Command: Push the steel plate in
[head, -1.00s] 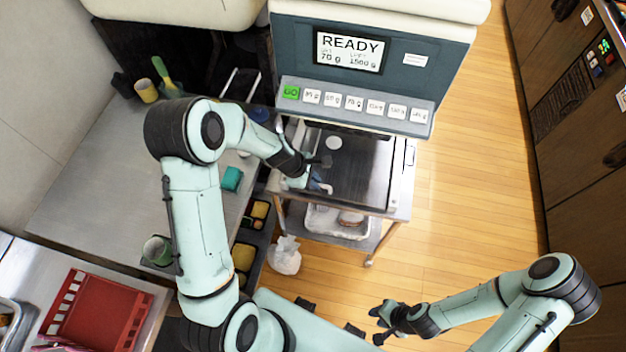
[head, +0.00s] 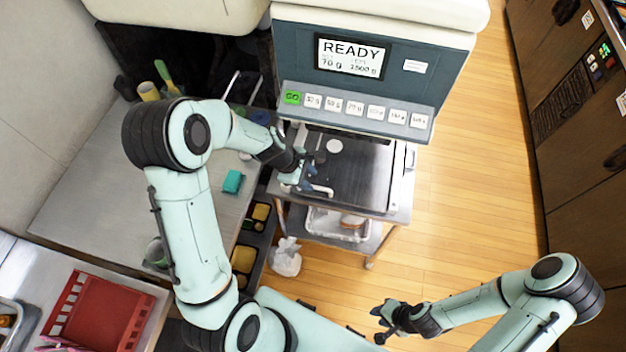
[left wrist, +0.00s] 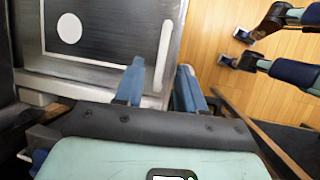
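The dark steel plate (head: 358,170) lies on the cart below the scale-like machine, with a white disc (head: 334,146) on it. In the left wrist view the plate (left wrist: 112,32) fills the upper left, and a pale bar handle (left wrist: 164,58) runs along its near edge. The handle also shows in the head view (head: 322,190). My left gripper (left wrist: 160,66) is open at the plate's near left edge, its blue fingers apart with the handle just beyond the gap. Contact is unclear. My right gripper (head: 383,322) is open and empty over the floor, lower right.
The machine (head: 410,75) with a READY display overhangs the plate. A white tray (head: 325,225) sits on the cart's lower shelf. A grey counter (head: 100,185) with a teal block (head: 233,181) is at left, and a red crate (head: 100,318) lower left. The wooden floor at right is clear.

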